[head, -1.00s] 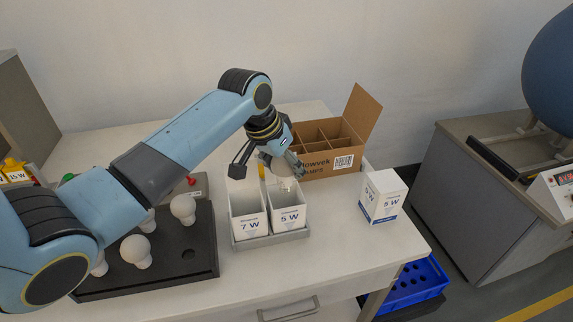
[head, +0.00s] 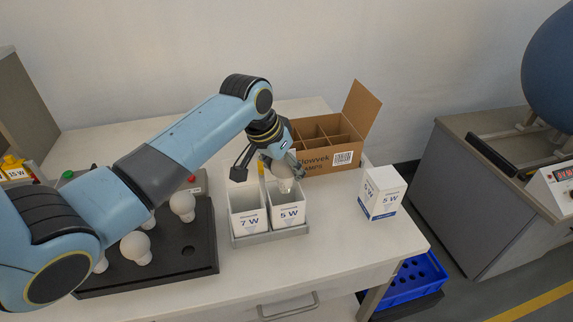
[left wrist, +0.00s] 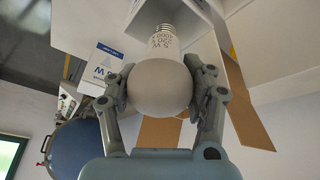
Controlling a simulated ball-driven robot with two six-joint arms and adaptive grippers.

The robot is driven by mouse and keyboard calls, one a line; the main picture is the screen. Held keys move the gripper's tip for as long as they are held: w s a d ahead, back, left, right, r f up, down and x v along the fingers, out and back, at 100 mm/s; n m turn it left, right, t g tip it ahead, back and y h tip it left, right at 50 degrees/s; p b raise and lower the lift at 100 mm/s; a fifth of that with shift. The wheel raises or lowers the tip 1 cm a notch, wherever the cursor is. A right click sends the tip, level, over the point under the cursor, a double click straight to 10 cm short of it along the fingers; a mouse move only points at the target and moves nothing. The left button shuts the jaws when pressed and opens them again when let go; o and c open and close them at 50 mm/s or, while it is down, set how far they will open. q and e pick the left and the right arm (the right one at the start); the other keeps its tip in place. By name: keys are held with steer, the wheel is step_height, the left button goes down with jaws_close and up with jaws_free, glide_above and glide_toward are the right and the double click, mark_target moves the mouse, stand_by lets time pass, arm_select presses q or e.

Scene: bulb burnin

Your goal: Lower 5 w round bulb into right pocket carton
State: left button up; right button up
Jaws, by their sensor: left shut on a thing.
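My left gripper (left wrist: 161,85) is shut on a white round bulb (left wrist: 160,88), its fingers on both sides of the globe. The bulb's screw base points away from the wrist, and print shows on its neck. In the head view the bulb (head: 283,172) hangs base-down at the mouth of the open carton marked 5 W (head: 288,213), the right one of two. How deep its base reaches inside is hard to tell. The left carton, marked 7 W (head: 248,222), stands open beside it. Both stand in a grey holder (head: 271,239). My right gripper is not in view.
A divided cardboard box (head: 328,161) with a raised flap stands behind the cartons. A closed 5 W carton (head: 382,194) stands to the right. A black tray (head: 196,268) with several white bulbs lies to the left. The table's front right is clear.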

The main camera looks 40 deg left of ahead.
mark_target(286, 178)
arm_select(q)
steer(key=shift+f+b, duration=0.8)
steer(key=shift+f, duration=0.95)
steer(key=o, duration=1.3)
steer(key=shift+r, duration=0.2)
steer(key=v, duration=1.1)
steer(key=shift+s+r, duration=0.2)
steer(key=shift+r, duration=0.15)
